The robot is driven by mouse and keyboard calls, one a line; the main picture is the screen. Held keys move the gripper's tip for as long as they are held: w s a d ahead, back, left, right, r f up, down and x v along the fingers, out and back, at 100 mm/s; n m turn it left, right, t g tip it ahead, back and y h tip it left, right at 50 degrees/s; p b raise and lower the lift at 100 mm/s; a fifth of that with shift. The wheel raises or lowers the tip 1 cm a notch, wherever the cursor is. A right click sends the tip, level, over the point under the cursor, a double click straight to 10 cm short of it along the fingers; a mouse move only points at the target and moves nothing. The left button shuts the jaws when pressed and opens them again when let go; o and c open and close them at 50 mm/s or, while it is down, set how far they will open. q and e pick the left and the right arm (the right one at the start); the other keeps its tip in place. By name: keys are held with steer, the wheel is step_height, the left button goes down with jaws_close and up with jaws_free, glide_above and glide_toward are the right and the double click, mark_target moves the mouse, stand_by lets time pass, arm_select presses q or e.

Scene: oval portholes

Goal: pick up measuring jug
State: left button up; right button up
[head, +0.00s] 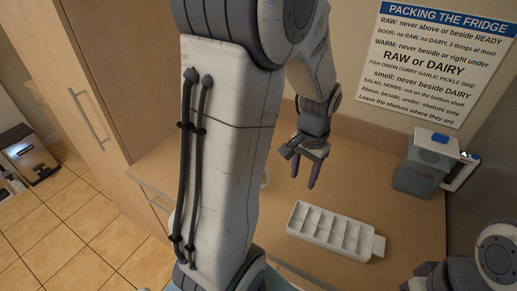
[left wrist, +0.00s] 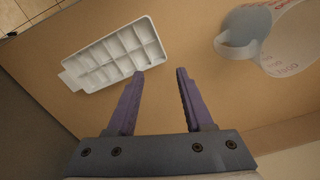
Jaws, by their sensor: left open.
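The measuring jug (left wrist: 285,40) shows at the upper right of the left wrist view. It is clear with red markings and has a grey-blue rounded part facing my gripper. In the head view my own arm hides most of it; only a small pale edge (head: 265,178) beside the arm seems to belong to it. My left gripper (head: 302,180) is open and empty above the counter. In the left wrist view its fingers (left wrist: 158,72) point between the jug and a white tray, touching neither. My right gripper is not in view; only part of my right arm shows at lower right.
A white ice cube tray (head: 335,232) lies on the tan counter (head: 370,190), right of the gripper. A grey-green container with a white lid (head: 425,165) stands at the back right. A sign (head: 440,60) is on the wall. Cabinet doors (head: 90,90) are at left.

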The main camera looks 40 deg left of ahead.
arm_select(q)
steer(key=a+f+p, duration=0.1)
steer(key=a, duration=0.2)
steer(key=a+f+n, duration=0.1)
steer(key=a, duration=0.3)
steer(key=a+f+n+p, duration=0.1)
steer(key=a, duration=0.2)
steer(key=shift+s+a+f+p, duration=0.2)
steer(key=shift+a+f+p, duration=0.1)
steer(key=shift+a, duration=0.1)
steer(key=shift+a+f+p, duration=0.15)
steer(key=shift+f+p, duration=0.25)
steer(key=shift+f, duration=2.75)
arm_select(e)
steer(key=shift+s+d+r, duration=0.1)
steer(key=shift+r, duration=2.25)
arm_select(q)
jaws_close()
